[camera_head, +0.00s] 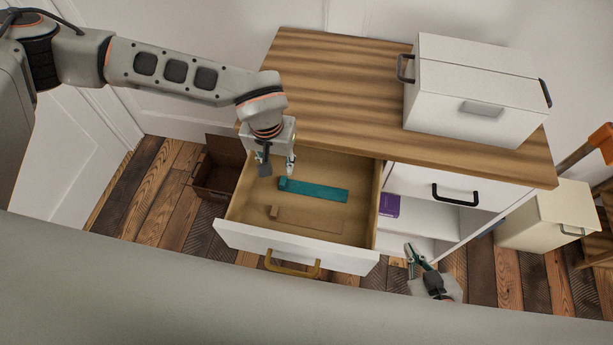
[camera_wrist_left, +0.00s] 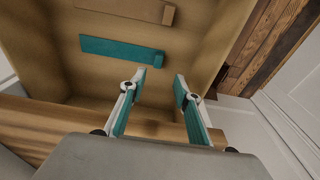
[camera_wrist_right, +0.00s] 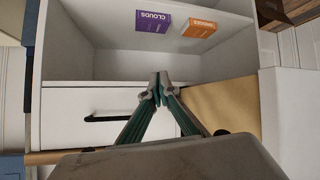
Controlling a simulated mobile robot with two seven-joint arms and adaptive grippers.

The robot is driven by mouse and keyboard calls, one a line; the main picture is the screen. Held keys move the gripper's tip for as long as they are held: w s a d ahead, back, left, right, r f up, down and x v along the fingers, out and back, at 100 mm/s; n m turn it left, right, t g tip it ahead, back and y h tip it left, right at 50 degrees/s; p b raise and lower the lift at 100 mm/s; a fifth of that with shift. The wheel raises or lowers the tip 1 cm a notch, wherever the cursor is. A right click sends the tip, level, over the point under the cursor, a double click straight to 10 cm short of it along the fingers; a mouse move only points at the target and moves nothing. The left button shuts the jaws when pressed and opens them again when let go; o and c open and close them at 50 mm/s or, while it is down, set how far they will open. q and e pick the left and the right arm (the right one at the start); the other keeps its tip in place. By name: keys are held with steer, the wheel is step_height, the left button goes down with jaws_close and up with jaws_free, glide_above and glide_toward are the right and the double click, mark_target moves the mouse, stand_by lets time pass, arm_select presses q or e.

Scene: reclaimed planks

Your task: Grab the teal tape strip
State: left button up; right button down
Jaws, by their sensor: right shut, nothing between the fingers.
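The teal tape strip (camera_head: 314,190) lies flat in the open drawer (camera_head: 300,241), with a thicker block at its left end. It also shows in the left wrist view (camera_wrist_left: 120,50). My left gripper (camera_head: 276,170) is above the drawer's back left part, just left of the strip and apart from it. Its fingers are spread and empty in the left wrist view (camera_wrist_left: 160,88). My right gripper (camera_head: 412,256) is in front of the cabinet's open shelf, right of the drawer. Its fingertips meet with nothing between them in the right wrist view (camera_wrist_right: 160,88).
A tan strip (camera_head: 305,220) with a block end lies nearer the drawer front. A white box (camera_head: 475,100) stands on the wooden top (camera_head: 340,85). Purple (camera_wrist_right: 152,21) and orange (camera_wrist_right: 197,29) boxes sit on the shelf. A brown crate (camera_head: 219,165) stands left of the cabinet.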

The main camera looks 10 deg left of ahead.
mark_target(283, 180)
arm_select(q)
step_height(283, 180, down, 2)
steer(key=shift+w+f, duration=0.1)
steer(key=shift+w, duration=0.05)
steer(key=shift+f+b, duration=0.3)
steer(key=shift+f, duration=0.4)
steer(key=f, duration=0.3)
steer(key=f+b, duration=0.1)
steer(key=f, duration=0.1)
steer(key=shift+w+d, duration=0.2)
steer(key=shift+w, duration=0.05)
steer(key=shift+w+f, duration=0.15)
steer(key=shift+f, duration=0.1)
steer(key=shift+r, duration=0.1)
steer(key=c, duration=0.9)
